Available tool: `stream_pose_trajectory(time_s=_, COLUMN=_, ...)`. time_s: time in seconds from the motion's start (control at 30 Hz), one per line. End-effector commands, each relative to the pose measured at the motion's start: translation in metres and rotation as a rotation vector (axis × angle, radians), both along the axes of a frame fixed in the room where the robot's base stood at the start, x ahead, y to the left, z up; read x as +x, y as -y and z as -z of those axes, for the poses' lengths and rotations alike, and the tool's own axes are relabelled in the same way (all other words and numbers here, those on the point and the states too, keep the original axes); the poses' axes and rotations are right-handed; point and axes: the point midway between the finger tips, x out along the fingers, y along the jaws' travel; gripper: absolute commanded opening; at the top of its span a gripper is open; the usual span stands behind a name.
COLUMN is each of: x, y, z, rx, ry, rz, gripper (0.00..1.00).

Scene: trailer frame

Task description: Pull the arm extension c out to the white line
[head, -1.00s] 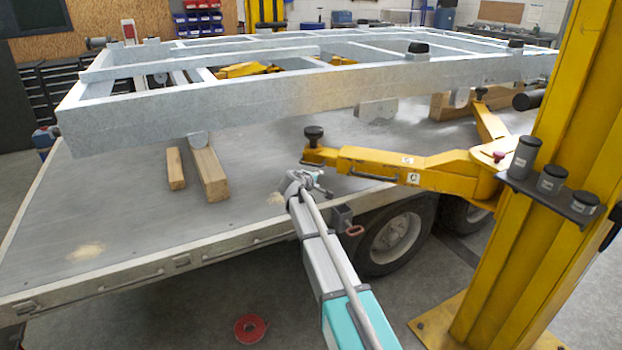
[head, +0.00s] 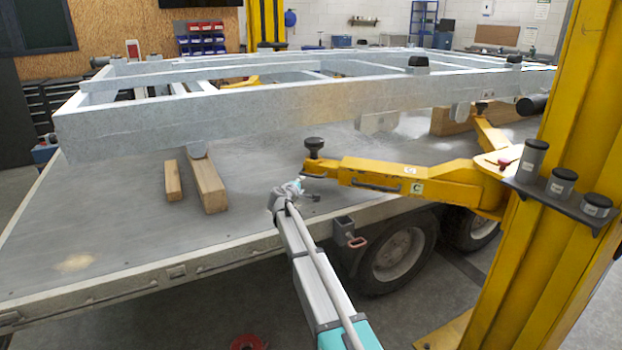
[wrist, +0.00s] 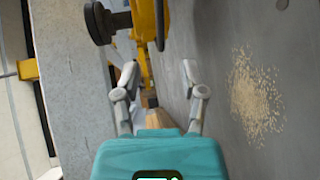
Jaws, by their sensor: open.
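The yellow lift arm (head: 455,188) carries a "C" label. Its narrower yellow extension (head: 350,165) reaches left over the trailer deck and ends in a black round pad (head: 313,147). A dark bar handle (head: 375,185) runs along the extension's near side. My gripper (head: 303,188) is just below and left of the pad end, empty and apart from the extension. In the wrist view my open gripper (wrist: 160,75) has the extension (wrist: 146,35), the dark handle (wrist: 160,25) and the pad (wrist: 98,22) beyond its fingers. I cannot make out the white line.
A grey steel frame (head: 200,108) stands above the flatbed deck (head: 110,215), with wooden blocks (head: 208,185) on the deck. A yellow post (head: 560,200) with a shelf of black adapters (head: 560,182) stands at right. Sawdust (wrist: 255,95) lies on the deck in the wrist view.

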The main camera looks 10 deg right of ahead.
Motion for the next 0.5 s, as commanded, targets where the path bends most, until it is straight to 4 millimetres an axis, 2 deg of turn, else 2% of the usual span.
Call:
stream_pose_trajectory(time_s=0.27, x=0.017, y=0.009, z=0.005, rx=0.0, ry=0.0, rz=0.002, gripper=0.54)
stream_pose_trajectory(time_s=0.5, x=0.046, y=0.024, z=0.012, rx=0.0, ry=0.0, rz=0.002, gripper=0.54)
